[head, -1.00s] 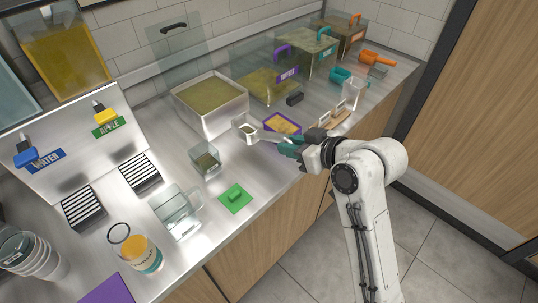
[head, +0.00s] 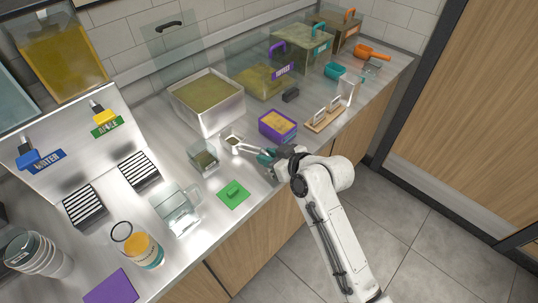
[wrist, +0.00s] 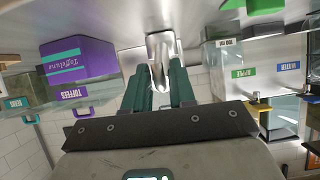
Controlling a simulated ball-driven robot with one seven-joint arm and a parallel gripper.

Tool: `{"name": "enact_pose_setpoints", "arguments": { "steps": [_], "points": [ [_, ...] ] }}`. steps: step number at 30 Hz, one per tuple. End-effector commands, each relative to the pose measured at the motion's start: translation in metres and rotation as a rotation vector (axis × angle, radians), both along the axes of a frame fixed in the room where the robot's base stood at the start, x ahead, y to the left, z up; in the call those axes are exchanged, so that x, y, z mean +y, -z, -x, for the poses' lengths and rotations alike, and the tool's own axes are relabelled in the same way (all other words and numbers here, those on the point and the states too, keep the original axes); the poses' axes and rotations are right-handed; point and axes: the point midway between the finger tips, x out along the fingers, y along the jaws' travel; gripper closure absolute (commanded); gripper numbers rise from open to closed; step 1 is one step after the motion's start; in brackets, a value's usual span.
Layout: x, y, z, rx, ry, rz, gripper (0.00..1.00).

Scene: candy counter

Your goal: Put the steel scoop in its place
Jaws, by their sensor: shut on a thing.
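The steel scoop (head: 234,142) is held over the counter, its bowl pointing left, between the small clear box (head: 203,157) and the purple tub (head: 277,126). My gripper (head: 267,156) is shut on the scoop's handle end, near the counter's front edge. In the wrist view the scoop (wrist: 160,47) extends away from the green fingers of my gripper (wrist: 161,76). Something brownish shows in the scoop's bowl, too small to make out. I cannot tell whether the scoop touches the counter.
A steel bin (head: 208,101) with greenish-yellow contents stands behind the scoop. A wooden stand (head: 325,117) is to the right. Lidded clear bins line the back right.

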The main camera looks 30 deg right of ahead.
Motion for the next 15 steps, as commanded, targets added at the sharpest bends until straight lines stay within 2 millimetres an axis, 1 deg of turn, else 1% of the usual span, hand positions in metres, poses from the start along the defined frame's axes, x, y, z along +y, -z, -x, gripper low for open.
{"name": "enact_pose_setpoints", "arguments": {
  "steps": [5, 6, 13, 15],
  "points": [
    [0.0001, 0.0031, -0.0001, -0.001, 0.000, 0.000, 1.00],
    [0.0001, 0.0021, -0.0001, 0.000, 0.000, 0.000, 0.72],
    [0.0000, 0.0018, 0.0000, 0.000, 0.000, 0.000, 0.50],
    [0.0000, 0.0018, 0.0000, 0.000, 0.000, 0.000, 0.49]
  ]
}}
